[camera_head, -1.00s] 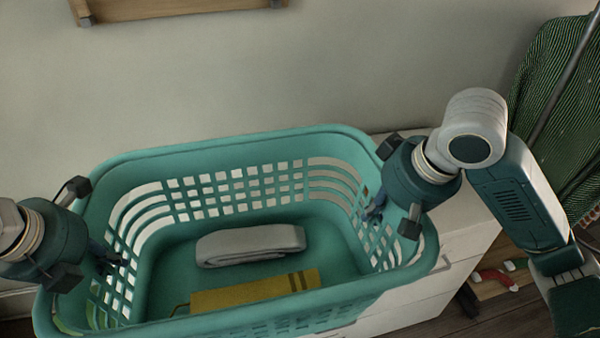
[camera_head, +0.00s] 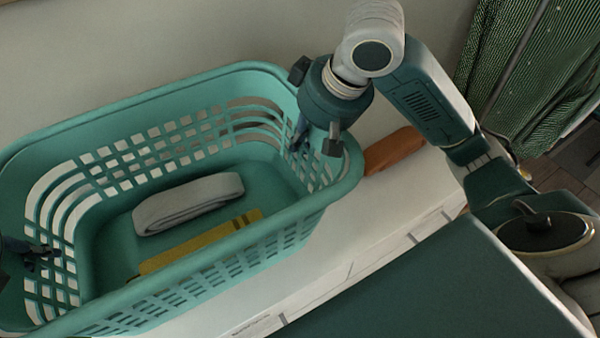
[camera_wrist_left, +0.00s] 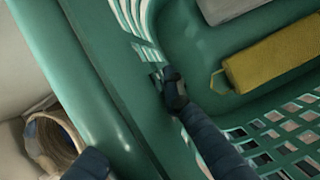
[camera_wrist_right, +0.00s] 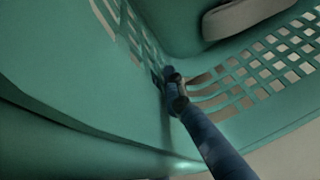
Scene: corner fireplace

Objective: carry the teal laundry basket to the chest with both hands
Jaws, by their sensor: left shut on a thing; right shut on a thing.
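The teal laundry basket (camera_head: 190,275) is at the left and middle of the head view, tilted in the picture. My left gripper (camera_head: 42,252) is shut on the basket's left end wall, partly cut off by the picture edge. My right gripper (camera_head: 303,140) is shut on the right end wall, one finger inside. The white chest (camera_head: 395,215) shows under and right of the basket. Whether the basket touches its top, I cannot tell.
A brown-orange object (camera_head: 394,151) lies on the chest top close to the basket's right end. A plain wall (camera_head: 130,45) stands behind. A green striped cloth (camera_head: 515,70) hangs at the upper right. Bare chest top shows to the right of the basket.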

